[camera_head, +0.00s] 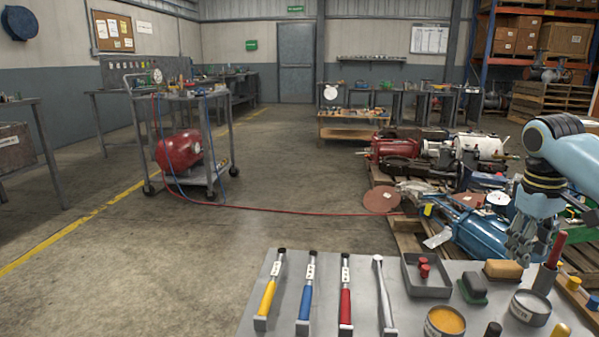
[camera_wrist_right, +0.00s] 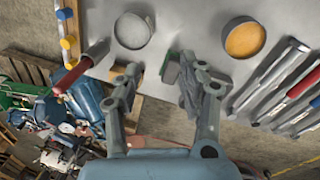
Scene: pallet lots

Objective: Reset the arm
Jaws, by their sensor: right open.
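My right gripper (camera_head: 530,240) hangs from my light blue right arm at the right of the head view, above the back right part of a grey table (camera_head: 262,290). Its fingers point down. In the right wrist view the two fingers (camera_wrist_right: 158,85) stand well apart, with nothing held between them. Part of a green-and-dark brush-like block (camera_wrist_right: 171,68) shows beside one finger there. My left gripper is not in view.
On the table lie several long-handled tools, a grey tray (camera_head: 428,287) with red pieces, a yellow-filled tin (camera_head: 445,322), an empty round tin (camera_head: 530,308) and a tan block (camera_head: 503,269). A pallet of machine parts (camera_head: 480,230) stands behind. The left floor is open, with a wheeled cart (camera_head: 190,140).

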